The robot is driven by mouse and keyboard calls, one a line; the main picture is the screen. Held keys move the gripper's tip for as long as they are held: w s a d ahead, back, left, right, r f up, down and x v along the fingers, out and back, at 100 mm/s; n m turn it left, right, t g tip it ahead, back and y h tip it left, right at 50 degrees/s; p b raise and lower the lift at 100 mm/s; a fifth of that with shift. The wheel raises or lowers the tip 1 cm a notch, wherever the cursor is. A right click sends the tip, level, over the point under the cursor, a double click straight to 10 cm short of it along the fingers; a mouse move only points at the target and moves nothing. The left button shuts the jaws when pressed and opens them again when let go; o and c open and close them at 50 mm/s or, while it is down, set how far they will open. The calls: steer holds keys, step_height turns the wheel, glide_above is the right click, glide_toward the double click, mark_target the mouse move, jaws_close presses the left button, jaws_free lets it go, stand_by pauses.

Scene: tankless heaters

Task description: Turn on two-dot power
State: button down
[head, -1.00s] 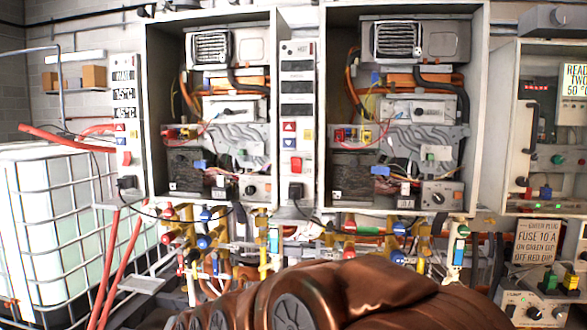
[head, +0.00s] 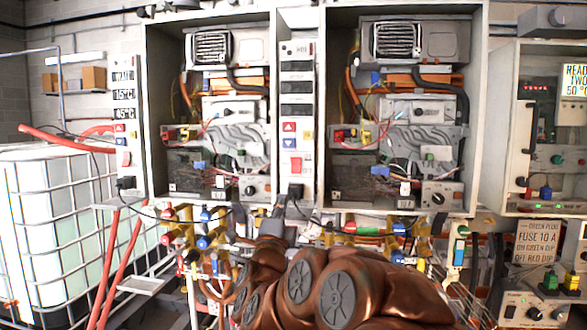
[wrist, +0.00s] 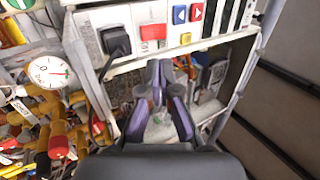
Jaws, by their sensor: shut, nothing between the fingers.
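Two heater cabinets (head: 152,120) (head: 480,120) stand side by side, each with a control strip at its left. The middle strip (head: 297,130) carries a red rocker switch (head: 296,165); the left strip (head: 125,140) has a similar red switch (head: 126,158). I cannot make out any two-dot mark.
Coloured valves and pipes (head: 190,232) crowd the space under the cabinets. A round gauge (wrist: 48,72) is left in the wrist view. A caged water tank (head: 60,225) stands at the left. A fuse box with plugs (head: 535,305) is at lower right.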

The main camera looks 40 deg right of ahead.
mark_target(295, 160)
steer(key=shift+s+d+r+m, duration=0.15)
steer(key=shift+s+d+m, duration=0.05)
steer(key=shift+s+m, duration=0.1)
steer(key=p+x, duration=0.5)
steer(key=x, duration=0.9)
steer(key=shift+s+r, duration=0.1)
steer(key=shift+r, duration=0.05)
steer(key=shift+d+r, duration=0.1)
steer(key=shift+r, duration=0.05)
stand_by(0.3)
steer(key=shift+r+g, duration=0.1)
steer(key=shift+g, duration=0.2)
steer(key=shift+d+y, duration=0.25)
steer(key=shift+y, duration=0.05)
steer(key=shift+a, duration=0.1)
